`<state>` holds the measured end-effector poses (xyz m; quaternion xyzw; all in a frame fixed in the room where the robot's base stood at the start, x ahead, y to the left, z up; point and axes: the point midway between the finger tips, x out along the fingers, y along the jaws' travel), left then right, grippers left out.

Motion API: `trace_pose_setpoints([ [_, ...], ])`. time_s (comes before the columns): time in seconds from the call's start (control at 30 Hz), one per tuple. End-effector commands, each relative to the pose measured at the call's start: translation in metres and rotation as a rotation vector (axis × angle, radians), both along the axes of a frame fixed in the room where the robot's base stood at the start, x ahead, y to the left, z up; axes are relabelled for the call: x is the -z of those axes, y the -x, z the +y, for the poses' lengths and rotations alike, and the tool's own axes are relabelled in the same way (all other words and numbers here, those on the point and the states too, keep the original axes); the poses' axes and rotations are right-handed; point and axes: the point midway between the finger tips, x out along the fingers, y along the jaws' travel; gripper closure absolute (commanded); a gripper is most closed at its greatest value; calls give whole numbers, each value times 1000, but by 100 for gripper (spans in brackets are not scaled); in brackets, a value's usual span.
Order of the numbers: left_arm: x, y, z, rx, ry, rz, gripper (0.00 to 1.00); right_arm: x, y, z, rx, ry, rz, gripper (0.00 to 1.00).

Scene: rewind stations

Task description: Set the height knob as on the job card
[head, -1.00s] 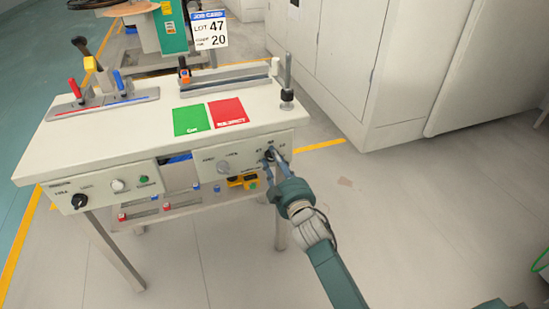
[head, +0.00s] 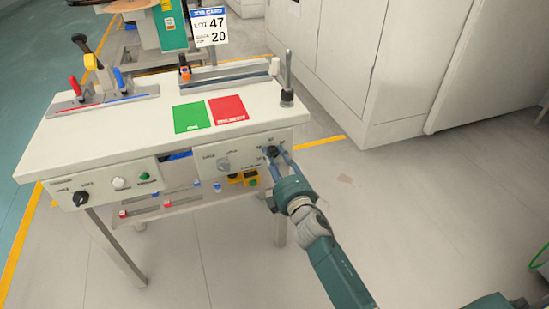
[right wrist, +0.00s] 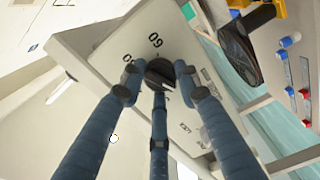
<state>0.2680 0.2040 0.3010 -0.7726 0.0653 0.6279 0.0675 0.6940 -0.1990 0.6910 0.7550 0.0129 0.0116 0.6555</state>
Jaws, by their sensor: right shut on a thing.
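The job card (head: 209,27) stands upright behind the table and reads LOT 47, with a 20 below beside small print. The height knob (head: 273,152) is a dark round knob at the right end of the table's front panel. My right gripper (head: 276,152) is shut on it. In the right wrist view, the dark knob (right wrist: 160,74) sits between the blue fingers of my right gripper (right wrist: 158,82). A scale mark reading 60 shows above it; the knob's exact setting is hard to read. My left gripper is not in view.
The front panels also hold a grey knob (head: 223,164), a black knob (head: 81,198) and a green button (head: 143,176). Green (head: 192,118) and red (head: 227,109) mats lie on the tabletop.

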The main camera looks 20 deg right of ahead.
Motion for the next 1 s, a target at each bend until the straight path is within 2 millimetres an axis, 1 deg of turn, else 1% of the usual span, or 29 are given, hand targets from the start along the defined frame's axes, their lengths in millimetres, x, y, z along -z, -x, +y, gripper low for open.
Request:
trace_pose_setpoints([
  [0.03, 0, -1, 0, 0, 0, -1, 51, 3, 1, -1, 1, 28, 5, 94],
  [0.3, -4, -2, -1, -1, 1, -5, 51, 3, 1, -1, 1, 130, 1, 94],
  [0.87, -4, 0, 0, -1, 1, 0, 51, 3, 1, -1, 2, 160, 0, 94],
  [0.9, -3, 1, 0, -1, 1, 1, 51, 3, 1, -1, 2, 159, 0, 62],
  [0.97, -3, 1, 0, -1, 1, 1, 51, 2, 0, -1, 3, 159, -1, 50],
  [1.0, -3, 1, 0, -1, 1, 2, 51, 2, 0, -1, 3, 159, -1, 49],
])
